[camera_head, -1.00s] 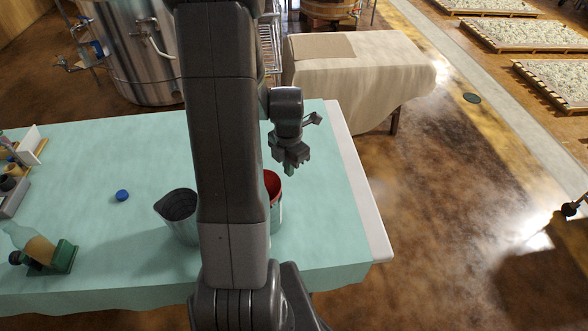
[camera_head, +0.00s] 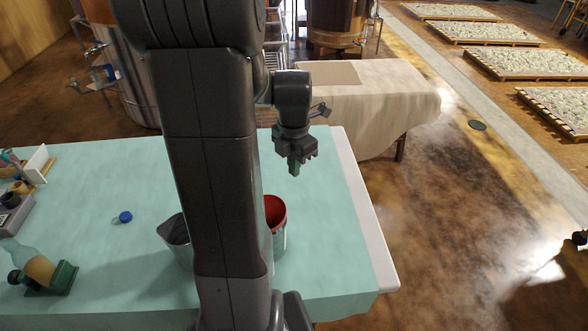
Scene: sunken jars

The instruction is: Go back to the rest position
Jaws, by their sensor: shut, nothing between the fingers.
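My gripper (camera_head: 295,170) is shut and empty. It hangs pointing down over the right part of the table (camera_head: 330,240), which has a pale green cloth. It is above and slightly right of a pail with a red inside (camera_head: 275,213). My arm crosses the middle of the view and hides part of this pail and part of a grey metal pail (camera_head: 177,232) left of it.
A blue cap (camera_head: 125,217) lies on the cloth at left. A bottle on a green stand (camera_head: 62,278) is at front left, a grey box (camera_head: 12,213) behind it. A cloth-covered table (camera_head: 385,100) stands behind. The table's right part is clear.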

